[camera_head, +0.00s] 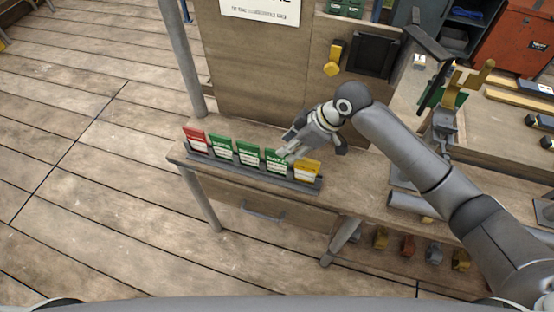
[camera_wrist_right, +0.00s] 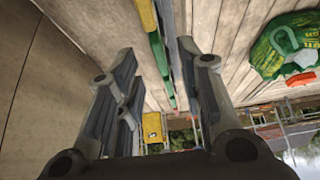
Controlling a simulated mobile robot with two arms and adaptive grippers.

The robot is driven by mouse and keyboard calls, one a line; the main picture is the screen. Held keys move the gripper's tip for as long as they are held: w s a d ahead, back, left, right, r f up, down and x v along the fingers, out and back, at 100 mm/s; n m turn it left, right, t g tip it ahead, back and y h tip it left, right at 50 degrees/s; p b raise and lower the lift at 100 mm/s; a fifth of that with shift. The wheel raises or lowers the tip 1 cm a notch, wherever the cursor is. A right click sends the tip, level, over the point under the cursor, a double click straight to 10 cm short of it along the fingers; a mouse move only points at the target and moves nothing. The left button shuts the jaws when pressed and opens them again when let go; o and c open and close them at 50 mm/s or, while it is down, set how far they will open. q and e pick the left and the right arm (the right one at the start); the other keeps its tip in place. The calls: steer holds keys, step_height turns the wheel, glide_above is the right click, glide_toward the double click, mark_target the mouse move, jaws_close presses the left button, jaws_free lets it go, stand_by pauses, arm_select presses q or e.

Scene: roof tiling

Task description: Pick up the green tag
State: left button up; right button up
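Three green tags stand in a row in a dark rack (camera_head: 250,178) on the workbench: a left one (camera_head: 221,148), a middle one (camera_head: 249,153) and a right one (camera_head: 275,161). My right gripper (camera_head: 285,153) is at the right green tag and partly overlaps it. In the right wrist view its two fingers (camera_wrist_right: 160,95) are apart, with the green edge of a tag (camera_wrist_right: 158,52) showing between them. I cannot tell whether a finger touches a tag. My left gripper is not in view.
A red tag (camera_head: 195,139) stands at the rack's left end and a yellow tag (camera_head: 306,170) at its right end. A wooden back panel (camera_head: 245,75) rises behind, with a grey post (camera_head: 180,55) at its left. Tools clutter the bench's right side.

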mark_target(277, 156)
steer(key=shift+x, duration=1)
steer(key=p+x, duration=0.1)
steer(key=x, duration=0.3)
steer(key=shift+w+a+p, duration=0.15)
steer(key=shift+a+p, duration=0.1)
steer(key=shift+p, duration=0.1)
steer(key=shift+w+a+f, duration=0.15)
steer(key=shift+a+f, duration=0.1)
steer(key=shift+f, duration=0.25)
steer(key=shift+c, duration=0.4)
jaws_close()
